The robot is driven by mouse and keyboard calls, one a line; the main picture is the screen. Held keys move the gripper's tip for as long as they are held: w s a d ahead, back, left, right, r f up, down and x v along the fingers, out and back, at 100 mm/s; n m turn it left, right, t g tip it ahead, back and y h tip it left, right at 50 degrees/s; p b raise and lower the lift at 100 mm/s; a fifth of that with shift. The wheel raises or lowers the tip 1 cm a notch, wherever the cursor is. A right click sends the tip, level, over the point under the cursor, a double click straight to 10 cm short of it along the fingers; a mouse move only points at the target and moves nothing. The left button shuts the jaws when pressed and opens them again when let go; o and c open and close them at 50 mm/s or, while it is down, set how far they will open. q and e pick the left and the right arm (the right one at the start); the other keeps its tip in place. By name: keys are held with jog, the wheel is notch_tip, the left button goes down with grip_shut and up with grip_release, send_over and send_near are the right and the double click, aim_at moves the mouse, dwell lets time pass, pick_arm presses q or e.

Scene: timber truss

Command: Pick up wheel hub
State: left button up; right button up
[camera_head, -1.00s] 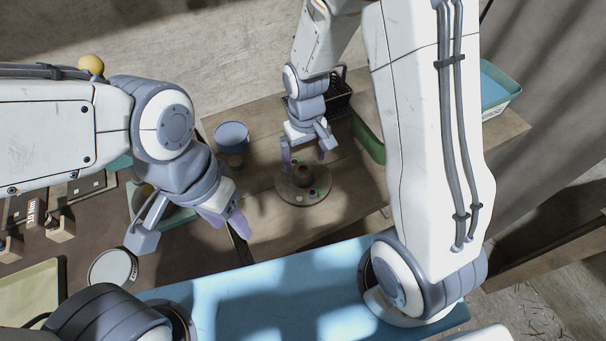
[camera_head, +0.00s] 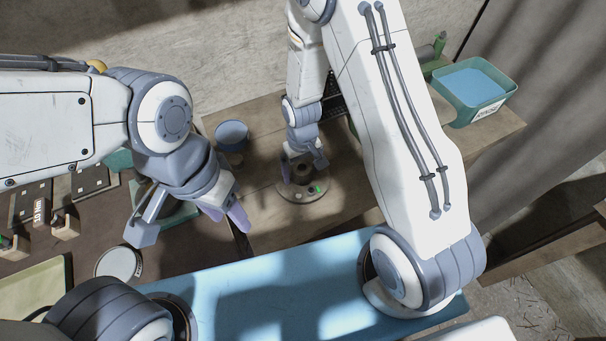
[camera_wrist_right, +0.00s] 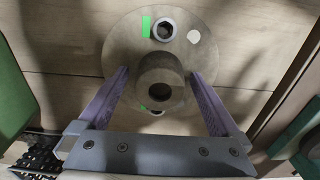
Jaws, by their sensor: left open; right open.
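The wheel hub (camera_head: 301,190) is a round brownish-grey disc with a raised hollow centre boss, lying flat on the wooden table. In the right wrist view the wheel hub (camera_wrist_right: 225,50) shows a green mark, a hex nut and a pale dot on its face. My right gripper (camera_head: 302,172) is over the hub, pointing down. In the wrist view its purple fingers (camera_wrist_right: 160,85) are open, one on each side of the boss, with gaps to it. Finger height above the disc is hard to tell. My left gripper (camera_head: 240,208) is open and empty, left of the hub.
A blue cup (camera_head: 232,135) stands left of the hub. A green bin with a blue inside (camera_head: 477,88) is at the right back. A round labelled lid (camera_head: 118,263) lies at the left. A blue surface (camera_head: 270,285) runs along the front.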

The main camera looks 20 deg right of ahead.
grip_shut()
jog(key=shift+r, duration=0.2)
